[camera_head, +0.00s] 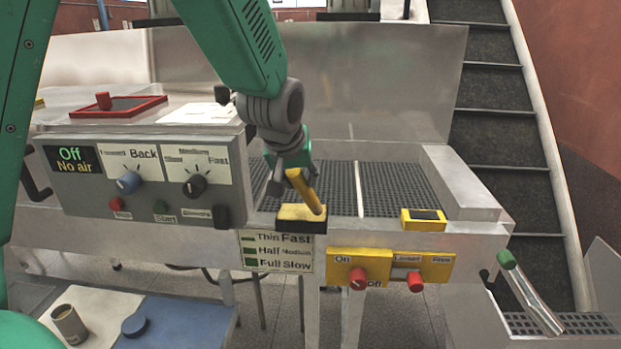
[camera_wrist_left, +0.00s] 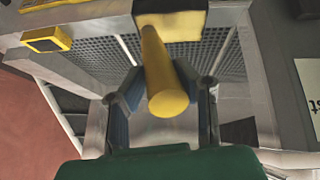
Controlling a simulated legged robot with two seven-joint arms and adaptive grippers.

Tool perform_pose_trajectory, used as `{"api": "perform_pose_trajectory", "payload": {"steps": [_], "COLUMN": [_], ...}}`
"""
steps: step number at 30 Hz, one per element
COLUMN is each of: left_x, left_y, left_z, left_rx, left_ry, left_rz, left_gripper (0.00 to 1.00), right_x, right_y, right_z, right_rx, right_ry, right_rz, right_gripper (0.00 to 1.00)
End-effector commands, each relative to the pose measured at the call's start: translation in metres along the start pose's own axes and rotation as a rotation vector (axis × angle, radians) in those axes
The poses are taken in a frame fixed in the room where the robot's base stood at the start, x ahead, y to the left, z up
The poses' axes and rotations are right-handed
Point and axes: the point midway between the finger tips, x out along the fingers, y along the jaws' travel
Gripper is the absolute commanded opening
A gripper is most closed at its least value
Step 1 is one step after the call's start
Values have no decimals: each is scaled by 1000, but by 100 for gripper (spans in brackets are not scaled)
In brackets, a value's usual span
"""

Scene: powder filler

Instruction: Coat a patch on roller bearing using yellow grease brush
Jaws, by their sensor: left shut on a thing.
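The yellow grease brush (camera_head: 306,190) has a yellow cylindrical handle, tilted in the head view. My left gripper (camera_head: 290,172) is shut on this handle from above. In the left wrist view, the handle (camera_wrist_left: 166,75) runs between the fingers of the left gripper (camera_wrist_left: 163,98). The handle's lower end meets a yellow-and-black block (camera_head: 301,213) at the machine's front edge. I cannot tell whether this block is the brush head or a separate holder. I cannot make out a roller bearing with certainty. My right gripper is not in view.
A control panel (camera_head: 142,183) with knobs stands left of the gripper. Dark grating (camera_head: 395,188) lies behind. Red knobs (camera_head: 357,278) and a green-tipped lever (camera_head: 530,290) project at the front.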

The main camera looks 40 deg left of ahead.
Motion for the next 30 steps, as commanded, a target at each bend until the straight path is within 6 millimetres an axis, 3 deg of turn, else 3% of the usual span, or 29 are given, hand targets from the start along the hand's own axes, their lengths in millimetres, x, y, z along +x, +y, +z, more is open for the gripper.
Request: {"api": "perform_pose_trajectory", "payload": {"steps": [30], "left_x": [-6], "left_y": [-60], "left_z": [-6], "left_rx": [-1], "left_ry": [1], "left_rz": [-1], "left_gripper": [0], "right_x": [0], "right_y": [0], "right_z": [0], "right_rx": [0], "right_ry": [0], "right_rz": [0], "right_gripper": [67]}}
